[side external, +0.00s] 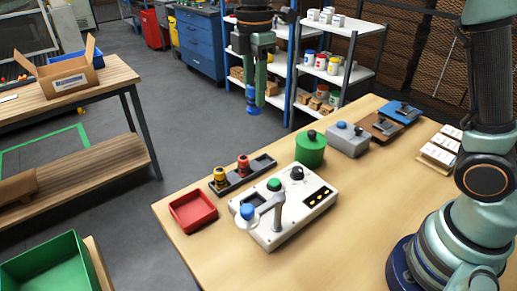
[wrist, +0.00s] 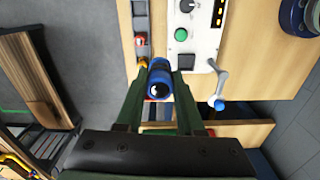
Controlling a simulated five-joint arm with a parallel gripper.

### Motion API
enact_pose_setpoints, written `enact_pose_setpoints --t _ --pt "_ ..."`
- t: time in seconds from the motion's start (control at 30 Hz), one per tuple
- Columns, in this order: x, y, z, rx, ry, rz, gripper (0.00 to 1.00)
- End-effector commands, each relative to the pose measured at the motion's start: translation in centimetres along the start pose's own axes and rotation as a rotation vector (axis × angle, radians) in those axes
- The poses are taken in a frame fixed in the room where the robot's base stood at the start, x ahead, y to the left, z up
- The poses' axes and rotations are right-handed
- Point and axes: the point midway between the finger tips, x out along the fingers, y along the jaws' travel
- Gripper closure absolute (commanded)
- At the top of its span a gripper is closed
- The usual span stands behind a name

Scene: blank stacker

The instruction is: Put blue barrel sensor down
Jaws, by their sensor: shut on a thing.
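The blue barrel sensor (side external: 254,105) hangs at the tips of my gripper (side external: 260,97), high in the air in the side view. In the wrist view the blue barrel sensor (wrist: 158,82) sits between the two fingers of my gripper (wrist: 158,90), with its round, shiny end towards the camera. The fingers are shut on it. A dark rack (side external: 262,165) on the table holds a yellow-topped sensor (side external: 219,176) and a red-topped sensor (side external: 243,164) upright. Its far-right part looks empty. In the wrist view the rack (wrist: 140,8) lies just beyond the held sensor.
A white control box (side external: 285,222) with a lever and blue knob (side external: 247,211) stands beside the rack. A red tray (side external: 193,212) is left of it. A green cylinder (side external: 310,150) and a grey box (side external: 348,140) stand behind. The front right tabletop is clear.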

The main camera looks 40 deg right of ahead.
Motion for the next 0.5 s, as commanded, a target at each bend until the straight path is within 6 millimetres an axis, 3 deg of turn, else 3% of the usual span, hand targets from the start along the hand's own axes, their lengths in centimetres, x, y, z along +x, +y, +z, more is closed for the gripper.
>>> enact_pose_setpoints --t 0.03,0.2,0.37,0.5 --pt "-0.7 -1.7 -1.5 -0.014 0.001 0.003 1.0" --pt "-1.7 -6.0 -4.3 -0.025 0.001 0.001 1.0" --pt "-1.8 -8.0 -5.3 -0.028 0.0 -0.001 1.0" --pt "0.2 -8.3 -5.4 -0.026 -0.003 -0.005 1.0"
